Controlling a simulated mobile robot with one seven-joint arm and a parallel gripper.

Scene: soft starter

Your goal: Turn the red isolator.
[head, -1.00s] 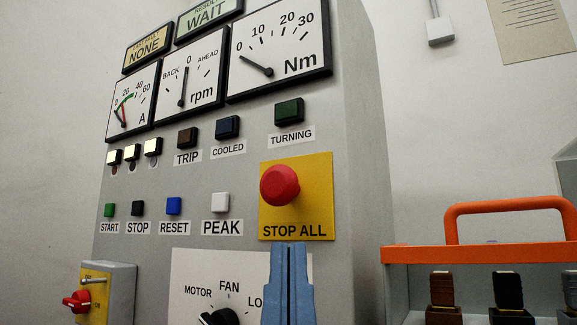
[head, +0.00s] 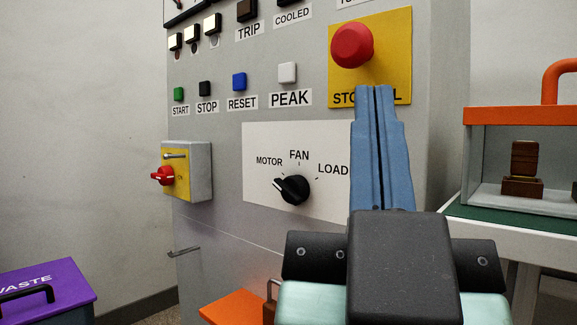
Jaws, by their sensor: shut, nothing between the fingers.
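The red isolator (head: 163,176) is a small red knob on a yellow plate, on a grey box at the lower left side of the panel. Its pointer mark looks roughly level, and the plate's labels are too small to read surely. A metal pin or bar (head: 175,156) sits just above the knob. My gripper (head: 374,90) has blue fingers pressed together, pointing up in front of the panel below the red stop button. It is shut and empty, well to the right of the isolator and apart from it.
The panel carries a red STOP ALL button (head: 352,45), a black selector knob (head: 292,189) and several small push buttons. A purple waste bin (head: 45,285) stands at lower left. An orange-topped case (head: 520,115) rests on a table at right. Space left of the isolator is clear.

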